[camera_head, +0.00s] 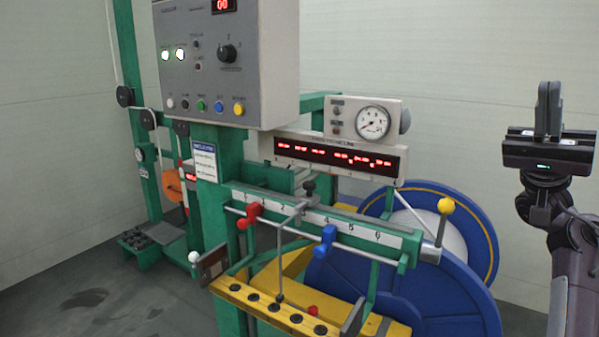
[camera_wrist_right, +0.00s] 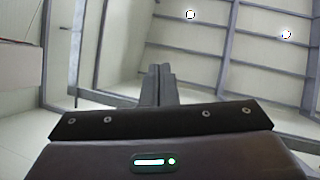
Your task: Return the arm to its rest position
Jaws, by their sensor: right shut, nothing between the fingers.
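My right gripper (camera_head: 549,103) is raised at the right edge of the head view, pointing up, with its fingers together and nothing between them. It stands apart from the machine, in front of the pale wall. In the right wrist view the shut fingers (camera_wrist_right: 160,84) point toward the ceiling beams. My left gripper is in neither view. The strander (camera_head: 225,180) fills the middle of the head view, with a grey control panel (camera_head: 215,75) at the top.
A numbered rail (camera_head: 330,222) carries a red clamp (camera_head: 249,215) and a blue clamp (camera_head: 325,241). A yellow-knobbed lever (camera_head: 445,207) stands at its right end, the nearest machine part to my right arm. Large blue reel flanges (camera_head: 440,290) lie below.

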